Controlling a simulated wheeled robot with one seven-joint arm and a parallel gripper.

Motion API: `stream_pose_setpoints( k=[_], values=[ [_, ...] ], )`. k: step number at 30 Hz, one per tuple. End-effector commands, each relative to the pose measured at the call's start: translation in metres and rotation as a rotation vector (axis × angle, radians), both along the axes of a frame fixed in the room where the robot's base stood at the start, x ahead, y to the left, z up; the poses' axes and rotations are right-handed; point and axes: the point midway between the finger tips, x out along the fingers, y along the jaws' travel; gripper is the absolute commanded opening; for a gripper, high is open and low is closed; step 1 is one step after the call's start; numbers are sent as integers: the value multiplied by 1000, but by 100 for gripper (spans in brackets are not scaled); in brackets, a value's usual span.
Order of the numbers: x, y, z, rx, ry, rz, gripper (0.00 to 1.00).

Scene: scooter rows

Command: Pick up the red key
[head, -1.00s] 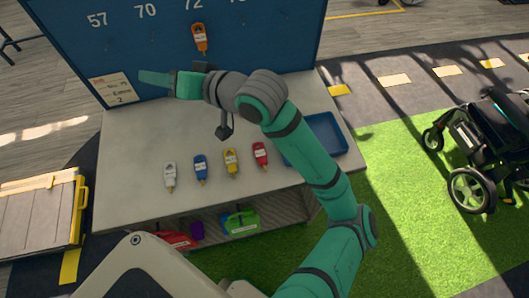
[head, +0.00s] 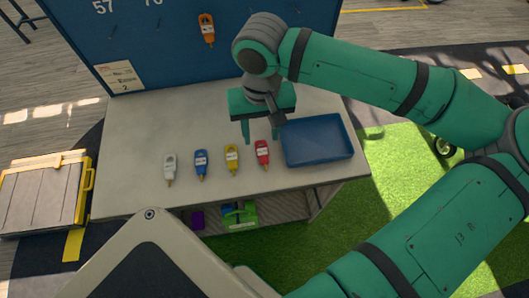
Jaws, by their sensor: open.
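The red key (head: 262,153) lies on the grey tabletop, rightmost in a row of keys, with a pale label on it. My gripper (head: 262,136) points down just above and behind the red key, with its two green fingers apart and nothing between them. The fingers look close to the key's upper end; whether they touch it I cannot tell.
A yellow key (head: 232,158), a blue key (head: 200,164) and a white key (head: 170,168) lie to the left. A blue tray (head: 316,140) sits right of the red key. A blue board (head: 150,40) with an orange key (head: 207,29) stands behind the table.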

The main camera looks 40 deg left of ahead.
Motion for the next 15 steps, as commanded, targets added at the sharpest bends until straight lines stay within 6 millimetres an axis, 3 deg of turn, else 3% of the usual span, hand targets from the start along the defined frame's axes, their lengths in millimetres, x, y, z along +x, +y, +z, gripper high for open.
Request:
stream_pose_setpoints(
  k=[15],
  values=[
    [1, -6, -54, -19, -4, -10, 44]
  ],
)
